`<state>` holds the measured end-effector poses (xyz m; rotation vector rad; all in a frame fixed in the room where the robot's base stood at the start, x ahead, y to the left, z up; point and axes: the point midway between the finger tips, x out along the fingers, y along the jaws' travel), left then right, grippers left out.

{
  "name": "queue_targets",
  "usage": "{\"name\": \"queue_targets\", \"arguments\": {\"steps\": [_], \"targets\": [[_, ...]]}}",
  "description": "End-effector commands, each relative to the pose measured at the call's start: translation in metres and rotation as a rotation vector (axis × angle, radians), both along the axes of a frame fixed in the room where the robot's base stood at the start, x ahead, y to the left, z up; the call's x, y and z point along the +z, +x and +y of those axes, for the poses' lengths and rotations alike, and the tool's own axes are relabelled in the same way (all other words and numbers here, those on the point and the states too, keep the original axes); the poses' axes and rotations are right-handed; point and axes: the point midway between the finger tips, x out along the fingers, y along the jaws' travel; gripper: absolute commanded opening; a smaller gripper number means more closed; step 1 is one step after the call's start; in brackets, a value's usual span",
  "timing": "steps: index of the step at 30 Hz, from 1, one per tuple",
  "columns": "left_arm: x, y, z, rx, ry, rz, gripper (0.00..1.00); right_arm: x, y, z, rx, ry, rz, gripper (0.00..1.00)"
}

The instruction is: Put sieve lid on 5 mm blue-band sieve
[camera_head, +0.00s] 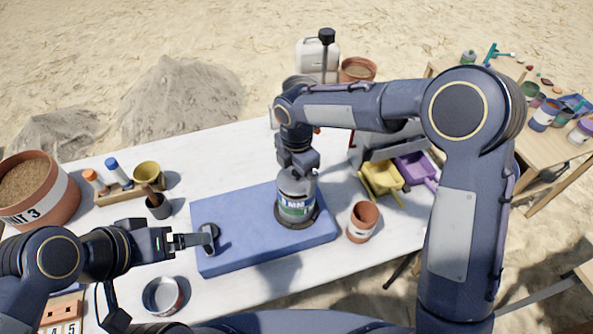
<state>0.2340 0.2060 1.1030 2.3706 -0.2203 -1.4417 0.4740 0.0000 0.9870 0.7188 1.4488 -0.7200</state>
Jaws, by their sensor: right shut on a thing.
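A grey sieve (297,208) with a dark blue and green band stands upright on the blue mat (235,258), on a dark round base. Its label reads MM; the digit is hard to make out. A grey, rounded sieve lid (296,181) shows at the sieve's top. My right gripper (298,168) comes straight down over it and is shut on the lid. Whether the lid is fully seated cannot be told, as the gripper covers its top. My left gripper (208,240) is low over the mat's left end, apart from the sieve; its finger gap is unclear.
A terracotta pot (362,222) stands just right of the mat. A round tin (162,296) is at the front left. A marker rack (122,190) and dark cup (158,206) stand left of the mat.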

Motion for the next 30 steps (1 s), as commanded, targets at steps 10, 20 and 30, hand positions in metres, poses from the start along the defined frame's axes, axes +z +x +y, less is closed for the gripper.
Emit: {"name": "queue_targets", "arguments": {"steps": [10,20,30], "targets": [[-0.007,0.000,0.000,0.000,0.000,0.000,0.89,-0.010,0.000,0.000,0.000,-0.001,0.001,0.67],[-0.010,0.000,0.000,0.000,0.000,0.000,0.89,-0.015,0.000,0.000,0.000,0.000,0.000,0.67],[-0.002,0.000,0.000,0.000,0.000,0.000,0.89,-0.005,0.000,0.000,0.000,0.000,0.000,0.67]]}}
